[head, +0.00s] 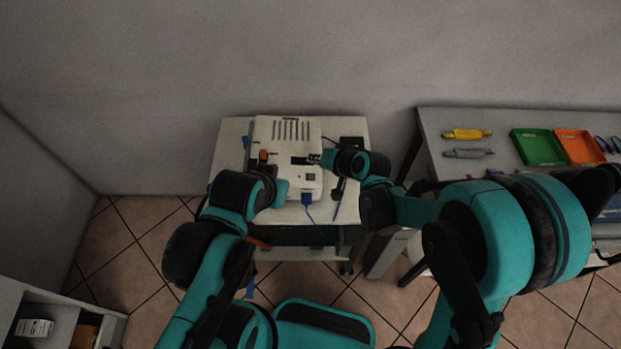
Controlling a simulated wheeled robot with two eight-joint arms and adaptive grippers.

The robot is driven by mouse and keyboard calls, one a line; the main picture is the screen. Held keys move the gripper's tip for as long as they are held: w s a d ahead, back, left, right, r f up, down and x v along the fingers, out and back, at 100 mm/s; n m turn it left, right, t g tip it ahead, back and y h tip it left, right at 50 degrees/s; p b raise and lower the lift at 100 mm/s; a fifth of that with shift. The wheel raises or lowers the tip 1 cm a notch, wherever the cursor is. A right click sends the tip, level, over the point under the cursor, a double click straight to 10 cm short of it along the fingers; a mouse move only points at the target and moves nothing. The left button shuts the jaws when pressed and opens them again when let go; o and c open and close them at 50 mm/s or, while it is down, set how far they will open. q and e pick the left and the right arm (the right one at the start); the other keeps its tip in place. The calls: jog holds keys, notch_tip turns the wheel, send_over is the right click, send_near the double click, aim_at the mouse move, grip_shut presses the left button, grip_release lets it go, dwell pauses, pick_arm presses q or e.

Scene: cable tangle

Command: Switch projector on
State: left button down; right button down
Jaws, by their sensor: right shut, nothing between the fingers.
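The white projector (290,147) sits on a small white cart, with dark vent slots near its far side. A small dark switch-like square (311,177) shows on its near right part. A blue plug (307,198) is at its near edge, with a blue cable running down from it. My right gripper (314,159) is shut and empty, over the right side of the projector's top; I cannot tell whether it touches. My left gripper (284,191) is at the projector's near left; its fingers are too small and hidden to judge.
The cart's top (229,145) is bare at the left. A black object (351,141) lies at its back right. A grey table (440,124) on the right holds a green tray (537,147), an orange tray (578,146) and a yellow tool (466,134). A shelf stands at lower left.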

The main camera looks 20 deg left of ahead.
jog(key=b, duration=0.3)
send_over(313, 178)
notch_tip(313, 178, down, 4)
jog(key=shift+d+f, duration=0.1)
jog(key=shift+f, duration=0.15)
jog(key=shift+f+b, duration=0.55)
jog(key=shift+f, duration=0.1)
dwell(0.4)
jog(key=shift+f+b, duration=0.4)
jog(key=shift+b, duration=0.1)
jog(key=shift+f+b, duration=0.35)
dwell(0.4)
jog(key=shift+r, duration=0.2)
jog(key=shift+r+p, duration=0.5)
jog(key=shift+r, duration=0.1)
